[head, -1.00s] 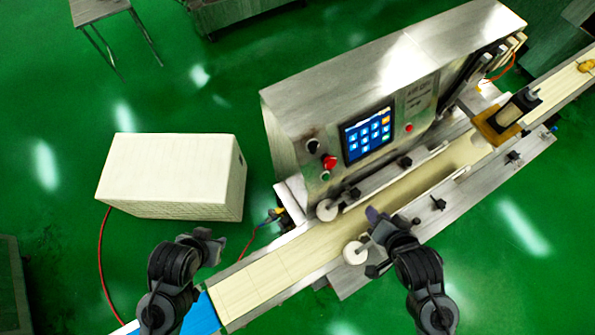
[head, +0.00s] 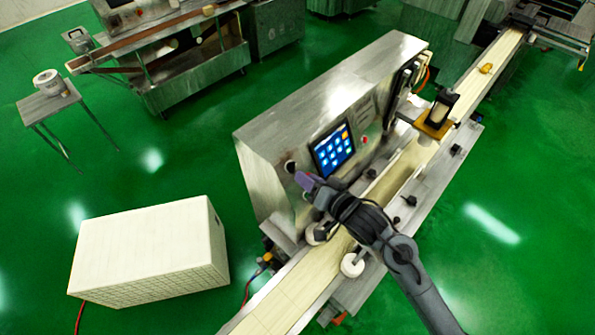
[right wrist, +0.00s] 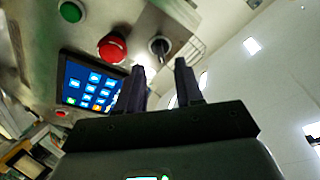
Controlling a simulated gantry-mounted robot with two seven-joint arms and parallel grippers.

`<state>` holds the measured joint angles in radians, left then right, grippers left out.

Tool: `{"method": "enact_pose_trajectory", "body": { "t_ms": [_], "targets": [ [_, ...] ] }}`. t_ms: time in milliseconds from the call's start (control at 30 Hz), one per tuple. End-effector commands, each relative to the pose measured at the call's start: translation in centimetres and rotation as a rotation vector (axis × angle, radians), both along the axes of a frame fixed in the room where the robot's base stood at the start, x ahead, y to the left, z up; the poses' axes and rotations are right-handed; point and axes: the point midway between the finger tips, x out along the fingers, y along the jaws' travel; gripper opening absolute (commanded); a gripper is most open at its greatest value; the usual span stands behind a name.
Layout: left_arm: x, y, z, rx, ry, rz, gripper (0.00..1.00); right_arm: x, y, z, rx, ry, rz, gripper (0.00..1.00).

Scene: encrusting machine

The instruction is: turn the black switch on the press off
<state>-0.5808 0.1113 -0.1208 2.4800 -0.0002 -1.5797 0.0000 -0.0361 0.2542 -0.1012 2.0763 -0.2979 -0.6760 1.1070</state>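The press (head: 262,180) is a steel machine with a blue touchscreen (head: 333,150) on its front panel. The black switch (head: 290,167) is a round knob near the panel's left edge, partly beside my right gripper. In the right wrist view the black switch (right wrist: 159,46) lies just beyond the gap between my fingertips, with a gap still visible. My right gripper (head: 304,181) is at the panel, open and empty; its two dark fingers (right wrist: 160,78) stand apart in the wrist view. I cannot read the switch's exact setting. My left gripper is out of view.
A red mushroom button (right wrist: 112,47) sits close beside the switch, with a green button (right wrist: 70,11) beyond it. A conveyor belt (head: 285,300) runs past the panel, with white rollers (head: 352,265) at its edges. A cream box (head: 150,250) stands on the green floor at left.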

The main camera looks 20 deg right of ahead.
Motion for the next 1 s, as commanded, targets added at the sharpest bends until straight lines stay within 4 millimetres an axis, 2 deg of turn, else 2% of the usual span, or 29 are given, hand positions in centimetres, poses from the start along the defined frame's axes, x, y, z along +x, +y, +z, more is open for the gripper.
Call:
{"method": "enact_pose_trajectory", "body": {
  "t_ms": [100,333,767,867,1000],
  "targets": [
    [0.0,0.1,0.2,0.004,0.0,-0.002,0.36,1.8,0.5,-0.5,0.0,0.001,0.001,0.36],
    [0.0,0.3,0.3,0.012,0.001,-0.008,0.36,4.1,1.2,-1.3,0.0,0.001,0.0,0.36],
    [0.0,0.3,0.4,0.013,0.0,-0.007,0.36,4.8,1.4,-1.6,0.0,0.001,0.0,0.36],
    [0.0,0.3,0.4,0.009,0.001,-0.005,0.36,4.7,1.4,-1.6,0.0,0.001,0.0,0.24],
    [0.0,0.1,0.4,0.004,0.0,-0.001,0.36,4.7,1.4,-1.6,0.0,0.001,0.0,0.02]
  ]
}}
